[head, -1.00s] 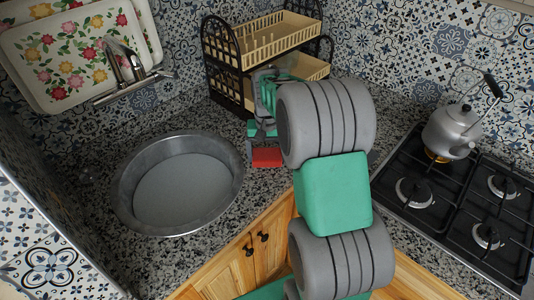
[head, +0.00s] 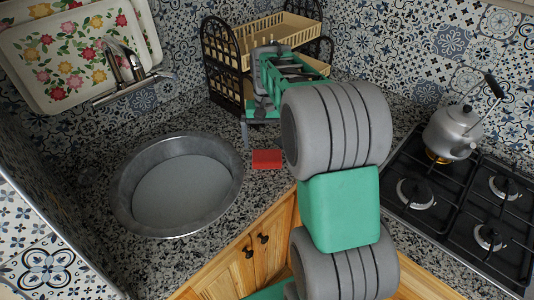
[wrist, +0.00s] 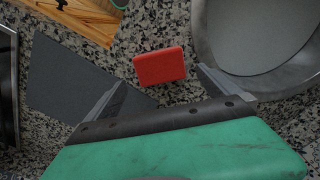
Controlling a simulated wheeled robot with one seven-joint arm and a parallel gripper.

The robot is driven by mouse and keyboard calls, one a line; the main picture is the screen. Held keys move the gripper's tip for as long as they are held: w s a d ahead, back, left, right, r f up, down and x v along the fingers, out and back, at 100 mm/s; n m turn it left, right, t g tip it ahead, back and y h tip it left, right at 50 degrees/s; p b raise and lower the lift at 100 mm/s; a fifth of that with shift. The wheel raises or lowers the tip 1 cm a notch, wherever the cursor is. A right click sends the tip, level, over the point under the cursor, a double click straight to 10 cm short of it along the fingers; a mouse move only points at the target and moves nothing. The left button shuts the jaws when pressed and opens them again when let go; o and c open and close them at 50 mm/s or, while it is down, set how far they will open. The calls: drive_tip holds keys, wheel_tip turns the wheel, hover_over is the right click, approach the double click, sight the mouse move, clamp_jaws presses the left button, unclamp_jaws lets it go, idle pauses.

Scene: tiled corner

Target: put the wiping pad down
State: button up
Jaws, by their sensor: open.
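The wiping pad, a red block (head: 267,159), lies flat on the speckled counter just right of the sink basin. It also shows in the wrist view (wrist: 159,67), beyond the fingers and apart from them. My gripper (head: 262,135) is above the pad, open and empty. In the wrist view my gripper (wrist: 161,75) has its two fingers spread wide, with the pad lying between their lines. My arm hides part of the counter to the right of the pad in the head view.
The round metal sink (head: 178,185) is left of the pad. A two-tier rack (head: 262,45) stands behind. A flat dark grey sheet (wrist: 80,82) lies on the counter in the wrist view. A kettle (head: 454,130) stands on the hob (head: 450,205) at right.

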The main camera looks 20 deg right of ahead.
sight(266, 157)
drive_tip(key=s+a+r+n+t, duration=0.1)
drive_tip(key=s+a+r+n, duration=0.1)
drive_tip(key=s+a+r, duration=0.35)
drive_tip(key=s+a+f+n+t, duration=0.1)
drive_tip(key=s+a+f, duration=0.1)
drive_tip(key=s, duration=0.4)
drive_tip(key=s+a+f+n+t, duration=0.1)
drive_tip(key=s+a+f, duration=0.1)
drive_tip(key=s, duration=0.4)
drive_tip(key=shift+s+a+n+t, duration=0.3)
drive_tip(key=shift+a+n, duration=0.1)
drive_tip(key=shift+a, duration=0.35)
drive_tip(key=shift+c, duration=0.3)
